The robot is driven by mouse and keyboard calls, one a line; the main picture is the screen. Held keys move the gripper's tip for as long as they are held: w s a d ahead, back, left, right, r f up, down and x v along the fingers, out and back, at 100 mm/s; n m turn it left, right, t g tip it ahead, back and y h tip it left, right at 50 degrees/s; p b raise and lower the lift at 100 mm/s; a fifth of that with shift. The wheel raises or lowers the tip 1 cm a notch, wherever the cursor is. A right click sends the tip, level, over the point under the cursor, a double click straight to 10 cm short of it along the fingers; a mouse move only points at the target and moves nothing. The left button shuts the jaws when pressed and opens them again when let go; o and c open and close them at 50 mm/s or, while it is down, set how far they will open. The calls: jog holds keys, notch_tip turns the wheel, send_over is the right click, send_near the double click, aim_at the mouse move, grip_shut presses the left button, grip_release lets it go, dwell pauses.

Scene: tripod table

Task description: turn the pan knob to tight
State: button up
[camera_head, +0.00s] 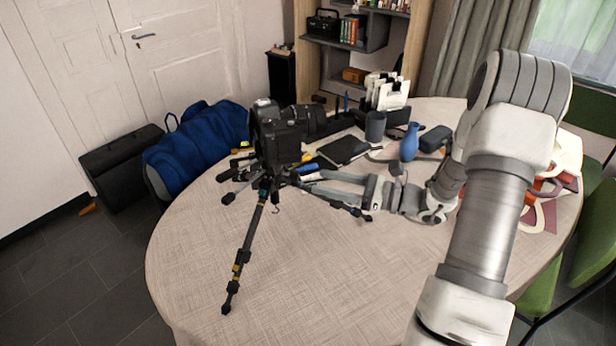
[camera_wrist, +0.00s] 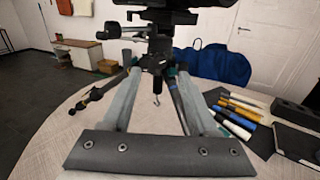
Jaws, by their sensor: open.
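A black camera (camera_head: 278,133) with a long lens sits on a black tripod (camera_head: 248,245) standing on the round table. Several dark knobs and handles (camera_head: 233,180) stick out left of the tripod head in the head view. In the wrist view, a dark knob on an arm (camera_wrist: 110,32) juts left from the head; I cannot tell which one is the pan knob. My gripper (camera_head: 297,178) is open just right of the tripod, below the camera. In the wrist view its fingers (camera_wrist: 158,74) reach toward the tripod's centre column (camera_wrist: 156,60), with no clear grip on anything.
The round table (camera_head: 190,270) is bare at the front left. Markers (camera_wrist: 236,115), a black tablet (camera_head: 343,150), a dark cup (camera_head: 375,125) and a blue vase (camera_head: 410,142) lie behind and beside the tripod. A blue bag (camera_head: 195,150) is beyond the table's left edge.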

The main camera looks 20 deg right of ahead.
jog(key=v, duration=1.1)
jog(key=shift+p, duration=0.4)
jog(key=p, duration=0.2)
send_near(291, 176)
jog(key=x, duration=0.7)
jog(key=shift+w+d+f, duration=0.25)
jog(key=shift+w+d, duration=0.05)
jog(key=shift+w, duration=0.1)
grip_shut()
